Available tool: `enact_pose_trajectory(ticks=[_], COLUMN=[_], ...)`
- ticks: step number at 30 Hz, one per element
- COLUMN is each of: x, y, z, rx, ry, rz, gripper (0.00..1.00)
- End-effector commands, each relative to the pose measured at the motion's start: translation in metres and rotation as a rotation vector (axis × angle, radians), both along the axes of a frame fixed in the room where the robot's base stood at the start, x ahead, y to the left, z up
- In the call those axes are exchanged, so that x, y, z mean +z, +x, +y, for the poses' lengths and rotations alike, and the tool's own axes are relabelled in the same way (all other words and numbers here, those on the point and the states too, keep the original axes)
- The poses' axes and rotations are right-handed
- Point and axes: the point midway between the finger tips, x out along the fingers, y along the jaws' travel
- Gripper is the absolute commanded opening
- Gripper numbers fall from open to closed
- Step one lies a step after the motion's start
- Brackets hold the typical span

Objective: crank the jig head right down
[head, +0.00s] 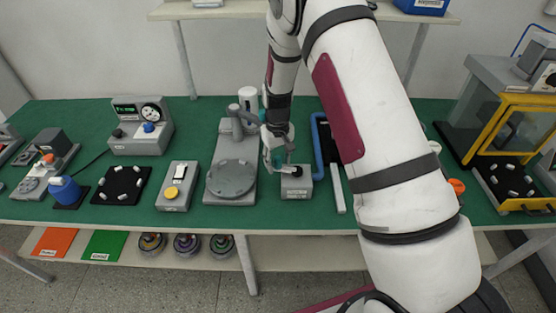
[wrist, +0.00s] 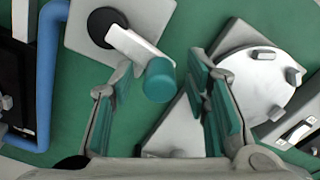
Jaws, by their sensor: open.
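The jig (head: 232,178) is a grey base with a round plate and a column behind it, left of my gripper (head: 278,158). Its plate also shows at the right of the wrist view (wrist: 262,85). The crank box (head: 297,190) is a small grey block right of the jig. In the wrist view a white crank arm (wrist: 135,45) runs from a black hub (wrist: 107,27) to a teal knob (wrist: 159,80). My gripper is open, with one finger on each side of the knob and gaps on both sides. Which part is the jig head is unclear.
A blue pipe-like frame (head: 319,150) stands right of the crank box, close to my arm. A grey panel with a yellow button (head: 172,192) lies left of the jig. A yellow-framed machine (head: 510,130) stands far right. Green table shows between these things.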

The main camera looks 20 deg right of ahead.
Motion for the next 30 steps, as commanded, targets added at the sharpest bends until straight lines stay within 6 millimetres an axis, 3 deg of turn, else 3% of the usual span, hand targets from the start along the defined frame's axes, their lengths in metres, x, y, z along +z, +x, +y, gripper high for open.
enact_pose_trajectory(ticks=[1, 6, 20, 30], x=[0.0, 0.0, 0.001, 0.001], y=[0.0, 0.0, -0.003, -0.018], z=[0.0, 0.0, 0.002, 0.006], rx=[0.0, 0.0, 0.052, 0.289], ry=[0.0, 0.0, 0.001, 0.002], rz=[0.0, 0.0, 0.0, -0.001], gripper=[0.39, 0.0, 0.0, 0.0])
